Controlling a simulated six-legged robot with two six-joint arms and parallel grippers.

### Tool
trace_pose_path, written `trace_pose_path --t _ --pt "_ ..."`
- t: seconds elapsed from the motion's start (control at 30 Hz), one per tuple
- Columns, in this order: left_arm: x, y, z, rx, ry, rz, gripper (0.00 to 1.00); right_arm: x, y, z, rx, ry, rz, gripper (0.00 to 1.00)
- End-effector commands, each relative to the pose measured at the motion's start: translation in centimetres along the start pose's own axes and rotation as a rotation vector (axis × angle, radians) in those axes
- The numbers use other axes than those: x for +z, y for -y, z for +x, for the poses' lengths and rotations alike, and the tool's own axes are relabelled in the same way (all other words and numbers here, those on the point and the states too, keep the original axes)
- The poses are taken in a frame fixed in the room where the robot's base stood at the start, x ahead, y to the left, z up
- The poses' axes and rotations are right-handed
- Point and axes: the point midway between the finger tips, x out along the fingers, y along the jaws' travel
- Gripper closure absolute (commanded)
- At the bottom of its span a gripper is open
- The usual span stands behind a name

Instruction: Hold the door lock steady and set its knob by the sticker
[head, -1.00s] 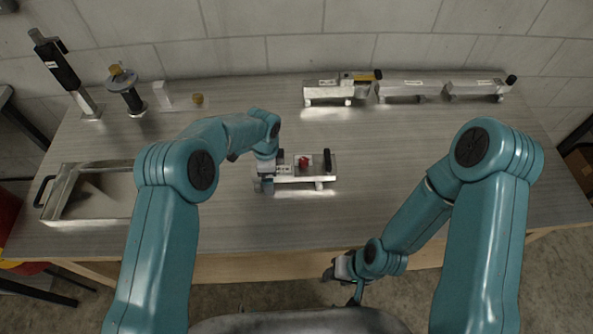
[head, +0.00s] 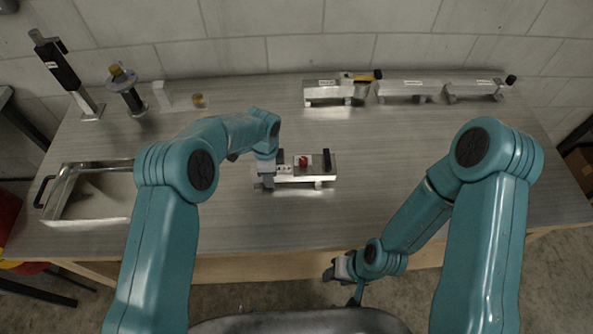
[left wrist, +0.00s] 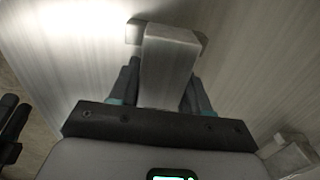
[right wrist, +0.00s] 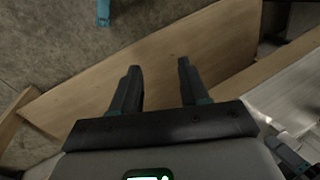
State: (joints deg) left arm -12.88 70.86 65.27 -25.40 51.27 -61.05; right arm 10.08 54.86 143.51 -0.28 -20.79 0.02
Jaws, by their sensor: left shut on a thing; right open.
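The door lock (head: 318,184) is a silver metal block lying on the workbench near its middle. It has a red knob (head: 303,161) on a pale plate, a black handle (head: 327,160) at its right end and a small white sticker (head: 283,168) left of the knob. The marks are too small to read. My left gripper (head: 266,180) is shut on the lock's left end; the left wrist view shows the metal end (left wrist: 168,62) between its fingers. My right gripper (right wrist: 158,66) is open and empty, low in front of the bench edge.
Several metal latch units (head: 408,88) stand along the back right. A metal tray (head: 88,218) lies at the left. A black-handled stand (head: 60,66), a dark spool-like part (head: 127,92), a white block (head: 162,96) and a small brass part (head: 198,100) stand back left. The bench right of the lock is clear.

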Motion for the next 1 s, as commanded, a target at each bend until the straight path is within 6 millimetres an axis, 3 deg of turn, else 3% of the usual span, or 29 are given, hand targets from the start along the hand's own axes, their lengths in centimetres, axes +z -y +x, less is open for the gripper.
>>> trace_pose_path --t 0.47,0.5,0.63,0.83,1.0 --pt "0.0 0.0 0.0 0.001 0.0 0.0 0.98 0.0 0.0 0.0 0.0 0.0 0.0 0.55" --pt "0.0 -0.1 0.1 0.003 0.001 0.001 0.98 0.0 0.0 0.0 0.0 0.0 0.0 0.49" --pt "0.0 -0.1 0.1 0.003 0.001 0.001 0.98 -0.4 0.2 -0.3 -0.009 0.008 0.01 0.48" --pt "0.0 -0.1 0.1 0.004 0.001 0.002 0.98 -2.4 0.6 -2.8 -0.011 0.077 0.069 0.48" --pt "0.0 -0.1 0.2 0.004 0.001 0.002 0.98 -5.2 -0.7 -5.9 0.081 0.122 0.079 0.48"
